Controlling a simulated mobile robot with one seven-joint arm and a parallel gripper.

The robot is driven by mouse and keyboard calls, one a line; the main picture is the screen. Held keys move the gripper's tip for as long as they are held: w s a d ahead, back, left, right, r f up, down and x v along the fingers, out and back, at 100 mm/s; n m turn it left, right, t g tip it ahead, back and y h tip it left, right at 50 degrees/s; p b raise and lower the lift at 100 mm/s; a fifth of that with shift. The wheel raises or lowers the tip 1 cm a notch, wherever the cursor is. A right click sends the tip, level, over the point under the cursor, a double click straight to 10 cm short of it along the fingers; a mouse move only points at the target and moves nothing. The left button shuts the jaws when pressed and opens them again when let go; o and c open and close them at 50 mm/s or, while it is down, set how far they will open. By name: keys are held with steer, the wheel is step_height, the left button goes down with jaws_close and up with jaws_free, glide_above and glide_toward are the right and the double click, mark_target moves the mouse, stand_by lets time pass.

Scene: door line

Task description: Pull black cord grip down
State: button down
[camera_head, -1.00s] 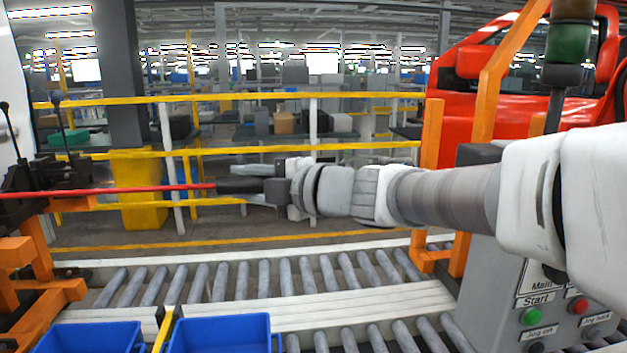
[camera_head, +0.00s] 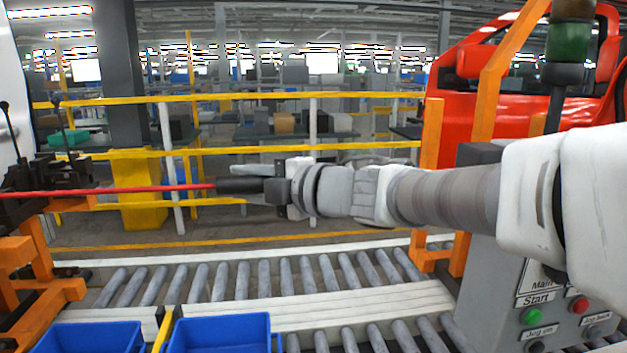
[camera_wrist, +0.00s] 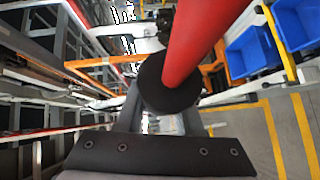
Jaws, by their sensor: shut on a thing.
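The black cord grip (camera_head: 238,185) is a dark cylinder at the right end of a taut, straight red cord (camera_head: 120,189). The cord runs almost level to the left, past a dark clamp fixture (camera_head: 50,172). My gripper (camera_head: 243,184) is shut on the black grip, with one finger above it and one below. In the wrist view, the round black end of the grip (camera_wrist: 158,88) sits between my fingers, and the red cord (camera_wrist: 198,40) runs from it toward the camera's top edge. Part of the grip is hidden by my gripper.
Below is a roller conveyor (camera_head: 230,280) with blue bins (camera_head: 222,335) in front. A yellow railing (camera_head: 260,152) stands behind. A grey control box (camera_head: 500,285) with buttons is at right, beside orange posts (camera_head: 432,170) and a red car body (camera_head: 460,100). Orange framing (camera_head: 40,260) stands at left.

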step_height(320, 180, down, 5)
steer(key=b, duration=0.3)
steer(key=shift+r, duration=0.15)
steer(key=c, duration=0.6)
jaws_free()
steer(key=shift+o, duration=0.2)
steer(key=shift+d, duration=0.1)
steer(key=v, duration=1.7)
steer(key=shift+s, duration=0.15)
steer(key=shift+d, duration=0.15)
